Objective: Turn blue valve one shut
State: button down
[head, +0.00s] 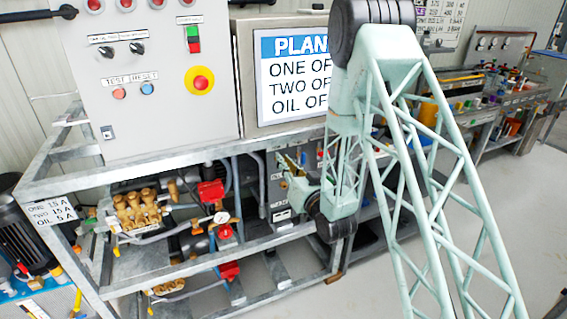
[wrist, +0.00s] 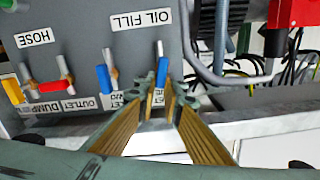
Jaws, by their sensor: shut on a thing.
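In the wrist view, a blue valve handle (wrist: 161,72) stands upright on a metal stem in front of the grey panel. My gripper (wrist: 165,92) has its gold-faced fingers on either side of this handle and is shut on it. A second blue handle (wrist: 104,79) stands to the left, apart from the fingers. Small labels behind the blue handles are partly covered, so I cannot tell their numbers. In the head view my gripper (head: 292,170) is at the grey valve panel (head: 282,214) under the bench, and the blue handles are hidden there.
A grey pipe (wrist: 225,77) and black cables are close on the right. In the head view, the galvanised frame (head: 170,168) surrounds the pumps, and brass fittings (head: 138,208) lie left.

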jog(key=shift+w+d+f+m, duration=0.1)
jog(key=shift+d+f+m, duration=0.15)
jog(key=shift+m, duration=2.25)
jog(key=shift+w+d+f+m, duration=0.15)
jog(key=shift+f+m, duration=0.25)
jog(key=shift+m, duration=2.1)
jog(key=shift+d+f+m, duration=0.2)
jog(key=shift+f+m, duration=0.1)
jog(key=shift+m, duration=2.2)
jog(key=c, duration=2.7)
grip_release()
jog(key=shift+c, duration=0.2)
jog(key=v, duration=1.2)
jog(key=shift+r, duration=0.1)
